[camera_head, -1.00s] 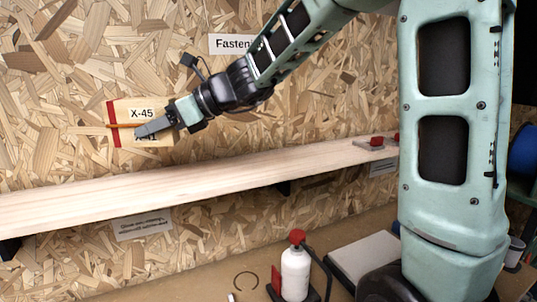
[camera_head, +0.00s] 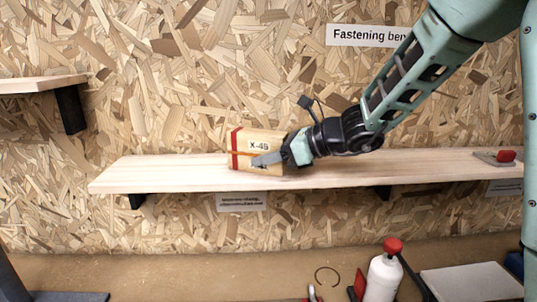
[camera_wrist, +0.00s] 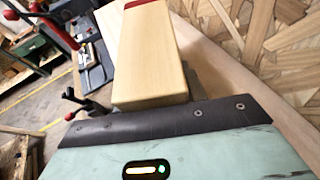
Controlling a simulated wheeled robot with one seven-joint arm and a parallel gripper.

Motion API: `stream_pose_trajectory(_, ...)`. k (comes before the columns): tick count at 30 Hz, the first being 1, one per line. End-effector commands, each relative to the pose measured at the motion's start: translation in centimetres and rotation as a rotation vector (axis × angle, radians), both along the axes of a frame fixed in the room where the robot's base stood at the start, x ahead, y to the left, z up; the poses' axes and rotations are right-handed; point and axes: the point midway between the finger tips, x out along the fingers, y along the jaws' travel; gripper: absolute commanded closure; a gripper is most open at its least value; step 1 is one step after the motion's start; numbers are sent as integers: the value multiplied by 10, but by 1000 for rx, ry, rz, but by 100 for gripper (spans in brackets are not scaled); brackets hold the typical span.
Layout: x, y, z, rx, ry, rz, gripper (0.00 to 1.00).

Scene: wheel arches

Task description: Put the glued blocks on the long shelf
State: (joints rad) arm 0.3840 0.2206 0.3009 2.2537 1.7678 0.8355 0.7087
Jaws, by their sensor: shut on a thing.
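The glued blocks (camera_head: 240,149) are a pale wooden piece with a red end and a label reading X-45, with an orange band across it. My gripper (camera_head: 266,159) is shut on them from the right. In the head view they appear at the long shelf (camera_head: 140,174), over its middle part; whether they touch the board I cannot tell. In the wrist view the glued blocks (camera_wrist: 148,55) extend away from my gripper, red end far off.
A clamp-like item with a red knob (camera_head: 505,156) lies at the shelf's right end. A shorter shelf (camera_head: 40,84) is at upper left. Below are a white bottle with a red cap (camera_head: 383,275) and a pale slab (camera_head: 470,281). The shelf's left part is bare.

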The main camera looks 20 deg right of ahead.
Motion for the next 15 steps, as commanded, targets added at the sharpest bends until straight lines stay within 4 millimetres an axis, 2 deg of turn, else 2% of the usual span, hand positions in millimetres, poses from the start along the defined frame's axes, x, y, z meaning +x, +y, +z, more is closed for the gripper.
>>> stream_pose_trajectory(11, 0, 0, -4, 0, -3, 0, 84)
stream_pose_trajectory(12, 0, 0, -3, 0, -2, -1, 48)
stream_pose_trajectory(13, 0, 0, -3, 0, -2, -1, 40)
stream_pose_trajectory(15, 0, 0, -3, 0, -2, -1, 37)
